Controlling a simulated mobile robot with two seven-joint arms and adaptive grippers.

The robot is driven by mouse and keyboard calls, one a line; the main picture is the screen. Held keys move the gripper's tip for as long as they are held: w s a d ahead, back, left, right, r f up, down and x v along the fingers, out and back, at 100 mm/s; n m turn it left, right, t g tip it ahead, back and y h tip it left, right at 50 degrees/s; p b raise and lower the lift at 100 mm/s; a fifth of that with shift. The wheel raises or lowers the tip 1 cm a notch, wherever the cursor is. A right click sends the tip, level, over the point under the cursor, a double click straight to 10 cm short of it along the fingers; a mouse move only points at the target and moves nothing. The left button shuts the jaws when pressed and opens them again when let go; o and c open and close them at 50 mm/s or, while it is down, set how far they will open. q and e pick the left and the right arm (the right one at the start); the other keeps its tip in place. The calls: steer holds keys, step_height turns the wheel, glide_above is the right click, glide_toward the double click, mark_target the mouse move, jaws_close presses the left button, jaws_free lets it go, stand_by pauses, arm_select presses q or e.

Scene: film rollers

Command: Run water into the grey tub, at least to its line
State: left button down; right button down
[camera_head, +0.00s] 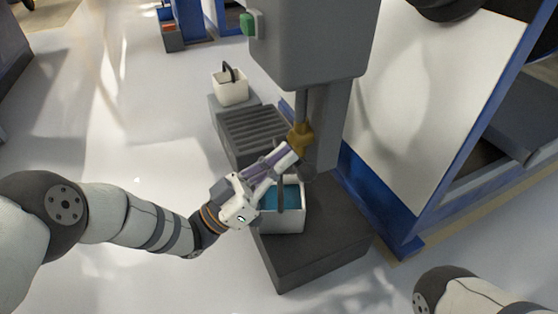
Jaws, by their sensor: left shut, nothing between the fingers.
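A pale grey-white tub (284,224) with a dark handle stands on the dark plinth below a brass-coloured tap (300,137). Blue water shows inside the tub, partly hidden by my gripper and the handle. I cannot make out a fill line, so I cannot tell how high the water stands against it. My left gripper (290,157) is shut and empty. Its fingertips are at the tap, just below the brass part, above the tub; I cannot tell whether they touch it. My right gripper is out of view.
A second pale tub (230,93) with a dark handle stands behind, past a slatted grey rack (252,131). A grey cabinet (312,40) with a green button (248,24) hangs above the tap. A blue-framed white panel (430,110) closes off the right. The floor at left is clear.

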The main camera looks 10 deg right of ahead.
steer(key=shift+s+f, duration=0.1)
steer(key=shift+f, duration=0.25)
steer(key=shift+b, duration=0.35)
